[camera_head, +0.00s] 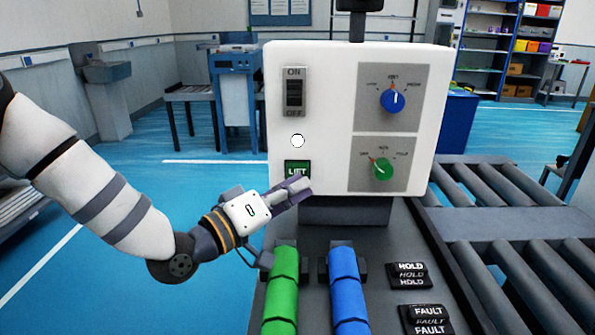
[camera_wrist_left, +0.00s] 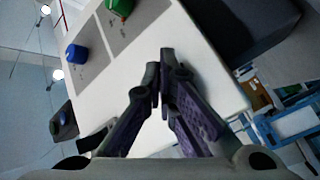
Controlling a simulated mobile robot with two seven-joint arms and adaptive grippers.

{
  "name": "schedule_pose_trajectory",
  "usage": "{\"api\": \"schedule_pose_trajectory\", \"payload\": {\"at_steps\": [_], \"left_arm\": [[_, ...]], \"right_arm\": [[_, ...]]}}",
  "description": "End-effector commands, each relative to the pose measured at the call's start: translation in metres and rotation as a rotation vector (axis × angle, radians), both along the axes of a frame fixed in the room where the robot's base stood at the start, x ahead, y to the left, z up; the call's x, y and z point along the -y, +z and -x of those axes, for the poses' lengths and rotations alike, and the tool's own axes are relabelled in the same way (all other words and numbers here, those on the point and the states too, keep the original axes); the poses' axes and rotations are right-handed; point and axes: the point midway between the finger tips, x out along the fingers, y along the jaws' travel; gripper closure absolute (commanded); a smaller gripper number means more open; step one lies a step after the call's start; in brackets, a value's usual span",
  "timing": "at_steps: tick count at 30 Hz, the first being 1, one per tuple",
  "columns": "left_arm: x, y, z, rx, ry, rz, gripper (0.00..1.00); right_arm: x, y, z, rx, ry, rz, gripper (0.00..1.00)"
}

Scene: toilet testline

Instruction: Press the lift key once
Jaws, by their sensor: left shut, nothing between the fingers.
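The lift key (camera_head: 297,168) is a green square marked LIFT, low on the left of the white panel box (camera_head: 330,110) in the head view. The fingers cover its lower right part. My left gripper (camera_head: 303,187) is shut and empty, with its fingertips in front of the key's lower edge. I cannot tell whether they touch it. In the left wrist view the closed fingertips (camera_wrist_left: 160,75) point at the white panel face (camera_wrist_left: 205,30), and the key cannot be made out behind the fingers. My right gripper is not in view.
Above the key are a white round spot (camera_head: 298,141) and an ON/OFF rocker switch (camera_head: 294,93). A blue knob (camera_head: 393,100) and green knob (camera_head: 382,169) sit to the right. Green (camera_head: 282,290) and blue (camera_head: 345,290) cylinders lie below, beside black HOLD (camera_head: 411,276) and FAULT (camera_head: 428,320) pieces.

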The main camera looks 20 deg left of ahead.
Motion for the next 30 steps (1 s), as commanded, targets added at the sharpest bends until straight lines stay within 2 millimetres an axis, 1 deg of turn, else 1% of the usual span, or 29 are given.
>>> {"api": "schedule_pose_trajectory", "payload": {"at_steps": [9, 17, 30], "left_arm": [[-0.0002, 0.0001, -0.0004, 0.000, 0.000, 0.000, 1.00], [-0.0023, -0.0001, -0.0081, 0.000, 0.000, 0.000, 1.00], [-0.0028, 0.0000, -0.0097, 0.000, 0.000, 0.000, 1.00]], "right_arm": [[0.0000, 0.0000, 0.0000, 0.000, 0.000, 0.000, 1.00], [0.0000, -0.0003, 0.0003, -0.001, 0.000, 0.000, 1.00], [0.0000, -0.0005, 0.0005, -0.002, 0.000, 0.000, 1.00]]}}
